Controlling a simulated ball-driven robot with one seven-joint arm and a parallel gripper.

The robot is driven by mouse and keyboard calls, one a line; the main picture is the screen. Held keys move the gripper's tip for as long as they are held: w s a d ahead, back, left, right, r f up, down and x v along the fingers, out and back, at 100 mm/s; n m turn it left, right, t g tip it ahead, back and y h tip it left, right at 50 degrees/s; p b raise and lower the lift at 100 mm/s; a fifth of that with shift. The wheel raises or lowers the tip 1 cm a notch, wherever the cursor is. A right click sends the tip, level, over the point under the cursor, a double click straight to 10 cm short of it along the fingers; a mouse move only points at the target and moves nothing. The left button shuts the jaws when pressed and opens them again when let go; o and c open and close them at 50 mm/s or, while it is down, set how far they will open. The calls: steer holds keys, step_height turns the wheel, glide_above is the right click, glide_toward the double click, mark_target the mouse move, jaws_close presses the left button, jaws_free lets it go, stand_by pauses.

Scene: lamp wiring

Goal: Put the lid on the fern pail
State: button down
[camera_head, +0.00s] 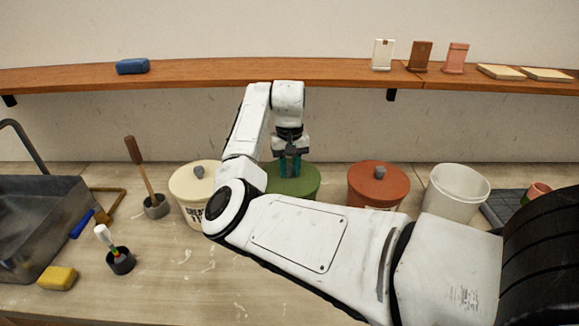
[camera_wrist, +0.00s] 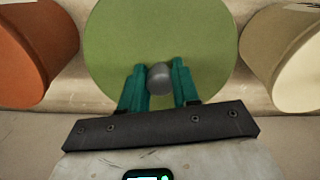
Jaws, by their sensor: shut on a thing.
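The green lid (camera_head: 303,184) lies between the cream and red-brown pails in the head view, at about the height of their lids. It fills the top middle of the wrist view (camera_wrist: 160,30). My gripper (camera_head: 290,165) comes down on it from above. In the wrist view its teal fingers (camera_wrist: 160,80) are shut on the grey knob (camera_wrist: 160,77) of the lid. The body of the fern pail below is hidden by the lid and my arm, so I cannot tell whether the lid is seated.
A cream lidded pail (camera_head: 190,200) stands left, a red-brown lidded pail (camera_head: 378,186) right, and an open white pail (camera_head: 455,192) beyond it. A sink (camera_head: 35,215), brush pots and a yellow sponge (camera_head: 58,278) are at left. A wooden shelf (camera_head: 220,75) runs behind.

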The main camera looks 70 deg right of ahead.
steer(key=shift+f, duration=0.3)
steer(key=c, duration=0.8)
jaws_free()
steer(key=shift+o, duration=0.2)
step_height(320, 180, up, 11)
steer(key=shift+f+b, duration=0.1)
steer(key=shift+b, duration=0.75)
